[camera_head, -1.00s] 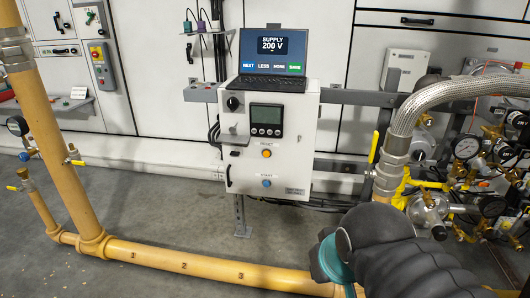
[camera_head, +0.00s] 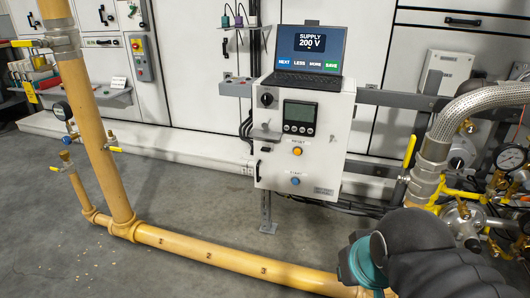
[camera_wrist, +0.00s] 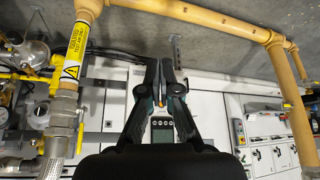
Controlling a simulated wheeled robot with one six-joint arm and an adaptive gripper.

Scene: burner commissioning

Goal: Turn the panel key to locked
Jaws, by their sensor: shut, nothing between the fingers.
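The white control panel (camera_head: 335,140) stands in the middle of the head view. It has a black rotary knob (camera_head: 266,99) at its upper left and a small grey fitting (camera_head: 265,128) below it. I cannot tell which of these is the key, or its position. My gripper (camera_wrist: 160,64) is shut and empty in the wrist view, apart from the panel. Its fingers cover part of the panel there; the panel's display (camera_wrist: 162,134) shows behind them. In the head view only my dark arm shows, at the lower right; the fingertips are not visible.
A laptop (camera_head: 310,50) reading "SUPPLY 200 V" sits on top of the panel. A yellow pipe (camera_head: 200,249) runs low across the floor in front. A braided hose (camera_head: 485,102), gauges and valves crowd the right.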

